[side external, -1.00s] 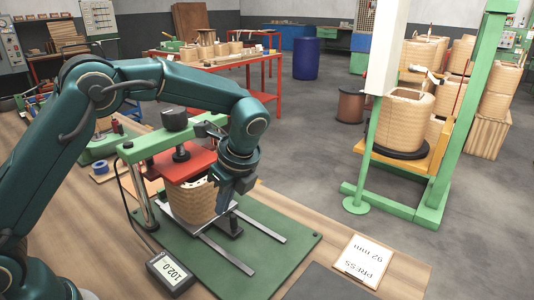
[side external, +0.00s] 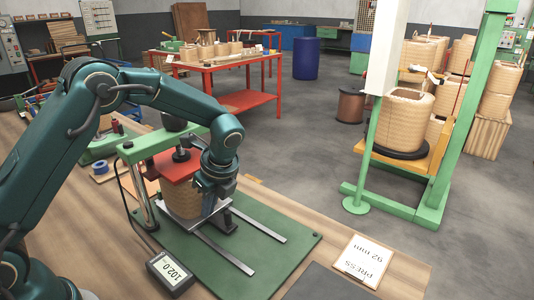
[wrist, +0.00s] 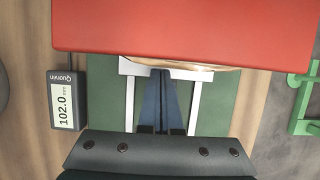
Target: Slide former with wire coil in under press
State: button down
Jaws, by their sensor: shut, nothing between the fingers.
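The former with its tan wire coil (side external: 182,200) stands upright under the red press plate (side external: 158,170). A pale flange shows at its base, over two metal rails (side external: 222,250) on the green base plate (side external: 270,235). In the wrist view, the red plate (wrist: 190,30) hides nearly all of the coil; only a thin tan edge (wrist: 195,63) and the pale flange (wrist: 190,74) show. My gripper (side external: 229,218) is shut and empty, fingers down, at the coil's right side. In the wrist view, its fingertips (wrist: 161,74) meet the coil's near edge; contact cannot be told for sure.
A gauge (side external: 172,271) reads 102.0 mm beside the base plate. A card (side external: 362,260) reads PRESS 92 mm. The press's green beam (side external: 160,145) and post (side external: 139,192) stand close to my arm. The rails' front ends are clear.

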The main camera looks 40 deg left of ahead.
jog(key=shift+a, duration=0.4)
jog(key=s+d+r+n+t, duration=0.1)
jog(key=s+d+r+t, duration=0.15)
jog(key=r, duration=1.35)
jog(key=s+d+f+n+t+h, duration=0.1)
jog(key=s+d+n+h, duration=0.1)
jog(key=s+n, duration=0.5)
jog(key=s+d+f+n+t+h, duration=0.2)
jog(key=s+d+n, duration=0.1)
jog(key=s+n, duration=0.4)
jog(key=n, duration=0.3)
jog(key=shift+s, duration=0.15)
